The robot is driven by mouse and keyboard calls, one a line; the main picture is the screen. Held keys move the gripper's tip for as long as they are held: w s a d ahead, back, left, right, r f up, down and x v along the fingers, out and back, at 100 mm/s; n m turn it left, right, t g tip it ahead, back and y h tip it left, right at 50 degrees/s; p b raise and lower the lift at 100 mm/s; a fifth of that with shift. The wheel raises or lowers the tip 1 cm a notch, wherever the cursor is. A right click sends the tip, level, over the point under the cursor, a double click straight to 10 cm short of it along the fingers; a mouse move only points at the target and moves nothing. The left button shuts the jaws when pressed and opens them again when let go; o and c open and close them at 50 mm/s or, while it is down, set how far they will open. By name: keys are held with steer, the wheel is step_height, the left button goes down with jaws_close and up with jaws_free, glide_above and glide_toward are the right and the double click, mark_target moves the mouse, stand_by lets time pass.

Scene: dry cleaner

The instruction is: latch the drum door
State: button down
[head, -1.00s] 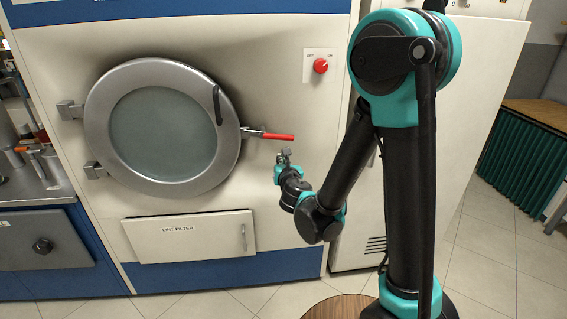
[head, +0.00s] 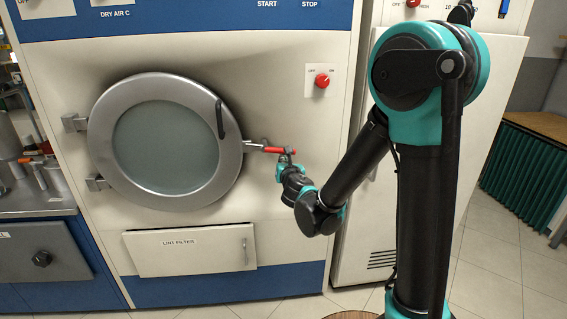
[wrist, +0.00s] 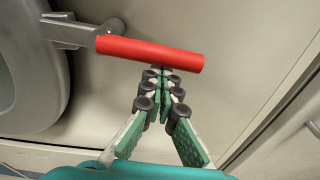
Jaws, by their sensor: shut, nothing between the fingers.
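The round drum door (head: 231,168) has a grey metal ring around a dark glass window, and it lies against the front of the white machine. Its latch handle, a red grip (head: 278,150) on a metal arm, sticks out to the right of the ring, roughly level. The red grip also shows in the wrist view (wrist: 150,53), tilted slightly. My gripper (head: 288,154) is at the right end of the red grip. In the wrist view my gripper (wrist: 159,72) is shut and empty, its fingertips at the grip's lower edge. I cannot tell whether they touch it.
A red knob (head: 322,80) is on the panel above right. The lint filter panel (head: 190,252) with its handle is below the door. A counter with tools (head: 35,203) stands at the left. The machine front around my gripper is clear.

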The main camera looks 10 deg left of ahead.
steer(key=shift+w+d+r+n, duration=0.15)
steer(key=shift+r+n, duration=0.35)
steer(key=shift+r, duration=0.45)
